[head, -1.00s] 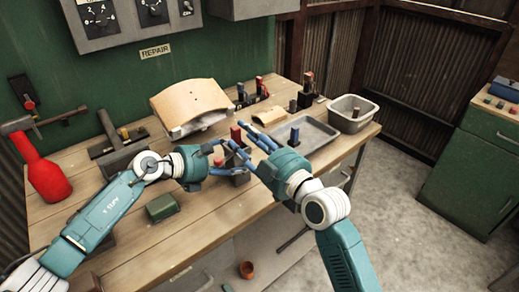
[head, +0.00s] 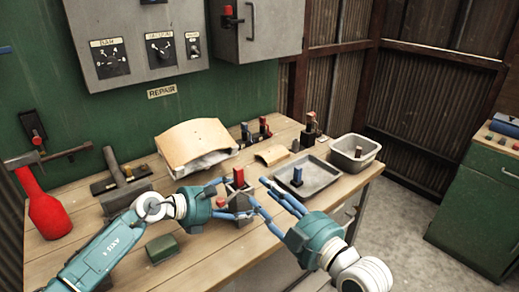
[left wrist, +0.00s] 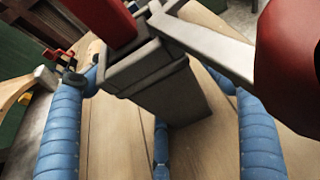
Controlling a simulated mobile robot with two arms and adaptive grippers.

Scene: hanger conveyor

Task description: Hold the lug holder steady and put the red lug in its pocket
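The lug holder (head: 236,194) is a dark grey upright block on the workbench. The red lug (head: 239,177) stands upright in its top; how deep it sits is hidden. In the left wrist view the holder (left wrist: 165,92) has the red lug (left wrist: 103,20) at its top and a light grey lever with a large red knob (left wrist: 287,60) beside it. My left gripper (head: 237,199) has its blue fingers on both sides of the holder and seems shut on it. My right gripper (head: 262,191) is just right of the holder, fingers apart, empty and clear of the lug.
A grey tray (head: 318,183) with a blue lug (head: 297,176) lies right of my right gripper, with a grey bin (head: 341,154) behind. A curved wooden piece (head: 197,143) stands behind the holder. A green box (head: 165,248) lies at the front left.

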